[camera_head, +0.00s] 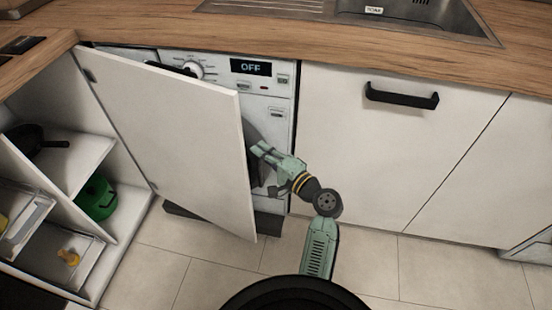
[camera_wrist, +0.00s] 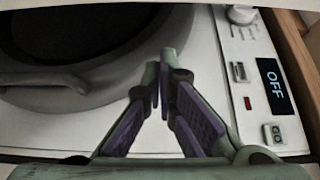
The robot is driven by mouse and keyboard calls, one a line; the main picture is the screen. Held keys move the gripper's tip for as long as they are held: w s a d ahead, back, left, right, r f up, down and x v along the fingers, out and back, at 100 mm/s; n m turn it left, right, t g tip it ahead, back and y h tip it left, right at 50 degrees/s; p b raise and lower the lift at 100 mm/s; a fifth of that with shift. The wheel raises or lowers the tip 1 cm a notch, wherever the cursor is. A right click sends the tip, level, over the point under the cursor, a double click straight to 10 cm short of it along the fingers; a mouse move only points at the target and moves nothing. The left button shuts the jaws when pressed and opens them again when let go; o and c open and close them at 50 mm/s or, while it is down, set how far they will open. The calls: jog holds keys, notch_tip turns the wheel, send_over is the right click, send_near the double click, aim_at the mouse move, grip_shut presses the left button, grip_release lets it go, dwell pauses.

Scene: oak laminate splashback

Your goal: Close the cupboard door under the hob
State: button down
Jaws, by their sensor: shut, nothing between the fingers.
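The white cupboard door (camera_head: 175,130) stands wide open, swung out in front of the washing machine. Its hinge side is at the left, by the open cupboard (camera_head: 75,185) with shelves. The face towards me shows no handle. My gripper (camera_head: 257,150) is shut and empty, at the door's free right edge, between the door and the washing machine. Its fingertips are partly hidden, and I cannot tell whether they touch the door. In the wrist view my closed fingers (camera_wrist: 160,65) are in front of the washing machine's panel and round door.
The washing machine (camera_head: 280,115) reads OFF; its front also shows in the wrist view (camera_wrist: 225,85). The cupboard holds a dark pan (camera_head: 30,140), a green pot (camera_head: 95,198) and clear drawers. A closed white front with a black handle (camera_head: 400,95) is at right. Tiled floor is clear below.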

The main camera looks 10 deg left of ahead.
jog(key=shift+s+a, duration=0.2)
jog(key=shift+s, duration=0.75)
jog(key=shift+s+a, duration=0.15)
jog(key=shift+s, duration=0.8)
jog(key=shift+s, duration=0.1)
